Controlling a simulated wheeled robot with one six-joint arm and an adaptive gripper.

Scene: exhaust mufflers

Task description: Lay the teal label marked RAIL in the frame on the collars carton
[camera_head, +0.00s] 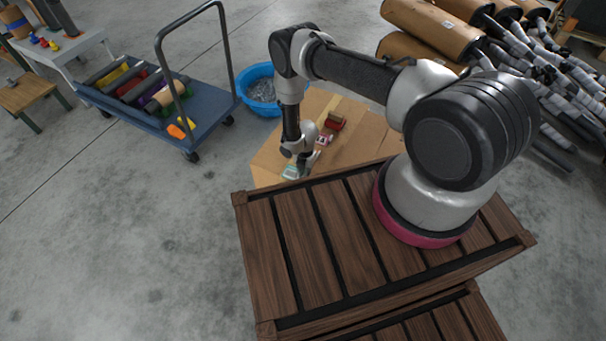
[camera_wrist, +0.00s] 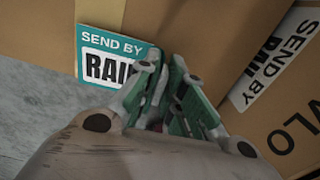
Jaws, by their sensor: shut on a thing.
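The teal label (camera_wrist: 104,52) reads SEND BY RAI, with the rest hidden behind my fingers. My gripper (camera_wrist: 172,92) is shut on its right edge. In the head view my gripper (camera_head: 299,164) is low over the near left part of a brown carton, with the pale teal label (camera_head: 291,172) at its tip. In the wrist view the carton (camera_wrist: 275,112) shows the large letters LO at the right. A pale panel (camera_wrist: 272,62) on the carton, also lettered SEND BY RAI, lies tilted to the right of my fingers. Whether the label touches the carton I cannot tell.
A red object (camera_head: 335,121) and a small red-and-white piece (camera_head: 323,140) are on the carton. A blue tub (camera_head: 262,92) stands behind left, and a blue cart (camera_head: 160,110) is further left. Brown cylinders (camera_head: 430,28) and pipes are at upper right. A slatted wooden crate (camera_head: 318,240) is in front.

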